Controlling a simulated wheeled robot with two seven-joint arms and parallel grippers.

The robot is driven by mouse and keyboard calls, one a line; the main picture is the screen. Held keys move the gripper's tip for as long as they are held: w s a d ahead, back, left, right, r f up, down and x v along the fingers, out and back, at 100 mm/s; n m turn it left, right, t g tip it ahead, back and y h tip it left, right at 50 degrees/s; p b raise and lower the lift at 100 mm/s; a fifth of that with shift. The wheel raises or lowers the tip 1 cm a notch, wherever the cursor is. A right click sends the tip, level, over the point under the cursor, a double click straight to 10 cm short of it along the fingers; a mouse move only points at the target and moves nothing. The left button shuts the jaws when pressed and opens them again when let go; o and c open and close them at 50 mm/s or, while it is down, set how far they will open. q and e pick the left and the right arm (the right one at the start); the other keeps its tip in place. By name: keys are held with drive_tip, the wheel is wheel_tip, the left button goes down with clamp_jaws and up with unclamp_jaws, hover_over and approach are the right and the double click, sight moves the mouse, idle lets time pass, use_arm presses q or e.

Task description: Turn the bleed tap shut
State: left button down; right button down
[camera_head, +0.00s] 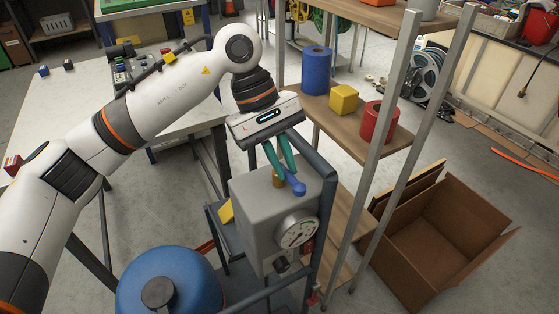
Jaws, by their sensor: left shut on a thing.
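The bleed tap (296,186) has a blue lever with a rounded end and sits on a brass stem on top of a grey box (252,211). A round white gauge (297,231) is on the box's front face. My left gripper (284,171) reaches down over the box with its green fingers shut on the tap's blue lever. The fingers hide part of the lever, so its full angle is hard to tell. My right gripper is not in view.
A blue tank (172,287) stands at the lower front. A shelf rack (372,143) with a blue cylinder (317,70), yellow block (344,99) and red cylinder (378,121) rises close to the gripper's right. An open cardboard box (441,236) lies on the floor right.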

use_arm(q)
drive_tip(key=shift+r, duration=0.1)
drive_tip(key=c, duration=1.4)
unclamp_jaws()
drive_tip(key=shift+c, duration=0.2)
drive_tip(key=shift+w, duration=0.1)
drive_tip(key=v, duration=1.2)
